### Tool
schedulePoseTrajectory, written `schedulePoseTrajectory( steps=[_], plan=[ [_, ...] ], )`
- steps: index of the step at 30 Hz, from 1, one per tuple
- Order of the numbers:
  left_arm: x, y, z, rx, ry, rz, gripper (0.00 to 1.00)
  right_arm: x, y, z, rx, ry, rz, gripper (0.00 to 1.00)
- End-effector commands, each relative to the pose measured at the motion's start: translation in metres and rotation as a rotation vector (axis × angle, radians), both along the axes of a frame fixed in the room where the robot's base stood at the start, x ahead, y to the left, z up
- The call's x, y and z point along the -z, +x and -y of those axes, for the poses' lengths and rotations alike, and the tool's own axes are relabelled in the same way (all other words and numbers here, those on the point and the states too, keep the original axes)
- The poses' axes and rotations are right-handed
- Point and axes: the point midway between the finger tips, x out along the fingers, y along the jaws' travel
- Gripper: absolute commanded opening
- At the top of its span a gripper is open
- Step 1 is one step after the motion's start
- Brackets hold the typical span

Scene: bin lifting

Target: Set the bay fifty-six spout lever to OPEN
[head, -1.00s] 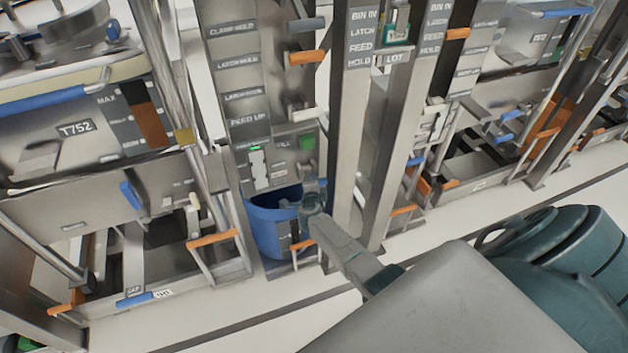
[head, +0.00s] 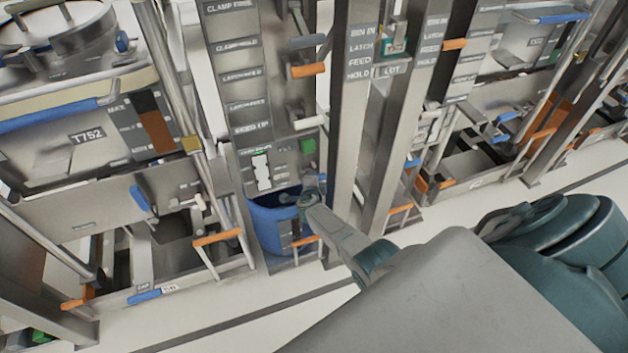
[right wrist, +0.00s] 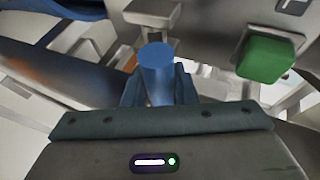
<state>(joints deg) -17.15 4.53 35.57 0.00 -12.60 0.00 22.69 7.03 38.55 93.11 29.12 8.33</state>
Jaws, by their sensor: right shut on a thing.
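My right gripper (head: 312,192) reaches in from the right to the front of a steel bay, just above a blue bin (head: 268,228). In the right wrist view my right gripper (right wrist: 158,88) is shut on a blue cylindrical lever handle (right wrist: 156,62). The handle stands up between the two dark fingers. My left gripper is in neither view.
A green block (head: 307,146) sits on the panel above the gripper and shows close in the wrist view (right wrist: 270,58). An orange handle (head: 307,70) sticks out higher up. A steel post (head: 350,150) stands right of the gripper. Pale floor (head: 220,325) is clear in front.

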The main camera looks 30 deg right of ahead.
Motion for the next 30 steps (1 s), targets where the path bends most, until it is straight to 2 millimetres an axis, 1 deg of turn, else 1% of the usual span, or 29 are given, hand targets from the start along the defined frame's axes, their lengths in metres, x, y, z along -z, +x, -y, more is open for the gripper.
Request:
schedulePoseTrajectory(
  steps=[1, 13, 14, 15, 17, 26, 30],
  plan=[
    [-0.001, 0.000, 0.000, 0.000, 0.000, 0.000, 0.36, -0.004, 0.003, 0.000, 0.000, -0.001, 0.006, 0.00],
    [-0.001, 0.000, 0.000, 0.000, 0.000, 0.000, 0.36, -0.007, 0.005, 0.001, 0.000, -0.003, 0.010, 0.00],
    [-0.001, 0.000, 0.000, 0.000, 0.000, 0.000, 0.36, -0.007, 0.005, 0.001, 0.000, -0.003, 0.010, 0.31],
    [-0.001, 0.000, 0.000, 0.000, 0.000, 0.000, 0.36, -0.007, 0.005, 0.001, 0.000, -0.003, 0.010, 0.39],
    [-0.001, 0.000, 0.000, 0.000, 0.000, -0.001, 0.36, -0.006, 0.005, 0.001, 0.000, -0.003, 0.010, 0.51],
    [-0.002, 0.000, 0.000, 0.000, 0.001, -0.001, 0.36, -0.004, 0.002, 0.000, 0.000, -0.001, 0.005, 0.51],
    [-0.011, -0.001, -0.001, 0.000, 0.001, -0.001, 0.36, -0.011, -0.007, -0.007, -0.001, 0.000, 0.006, 0.51]
  ],
)
